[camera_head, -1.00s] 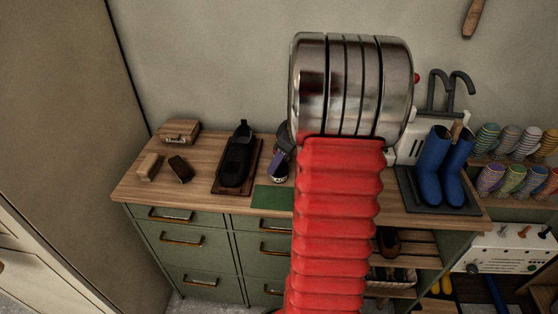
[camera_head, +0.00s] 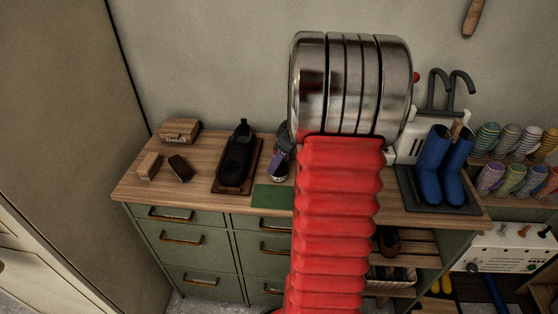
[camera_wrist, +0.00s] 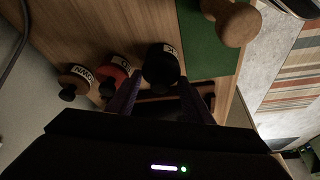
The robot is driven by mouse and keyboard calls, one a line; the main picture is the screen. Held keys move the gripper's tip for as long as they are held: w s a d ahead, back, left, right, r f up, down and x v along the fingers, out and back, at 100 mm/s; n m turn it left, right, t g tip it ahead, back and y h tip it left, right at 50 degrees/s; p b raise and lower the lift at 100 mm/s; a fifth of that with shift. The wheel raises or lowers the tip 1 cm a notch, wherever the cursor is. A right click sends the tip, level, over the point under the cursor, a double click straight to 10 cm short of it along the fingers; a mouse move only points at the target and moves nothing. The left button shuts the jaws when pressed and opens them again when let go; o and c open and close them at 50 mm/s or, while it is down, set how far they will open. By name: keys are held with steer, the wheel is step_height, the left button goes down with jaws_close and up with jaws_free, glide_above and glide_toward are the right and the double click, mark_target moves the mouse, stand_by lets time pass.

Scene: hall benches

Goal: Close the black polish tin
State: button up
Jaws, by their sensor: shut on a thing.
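In the wrist view, the black polish tin (camera_wrist: 160,66), a dark round thing with a partly visible white label, stands between my fingertips. My gripper (camera_wrist: 160,83) is shut on it. I cannot tell whether the fingers hold its lid or its body, nor how the lid sits.
A green mat (camera_wrist: 206,40) with a wooden knobbed thing (camera_wrist: 237,24) lies right of the tin. In the head view, a dark shoe (camera_head: 236,160) on a board, brushes (camera_head: 180,168) and a wooden box (camera_head: 179,130) stand left; blue boots (camera_head: 433,158) stand right.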

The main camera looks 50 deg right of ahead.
steer(key=o, duration=1.1)
steer(key=shift+o, duration=0.5)
steer(key=o, duration=0.4)
steer(key=shift+r, duration=0.15)
steer(key=shift+r, duration=3.35)
steer(key=shift+c, duration=0.4)
jaws_close()
steer(key=shift+f, duration=1.95)
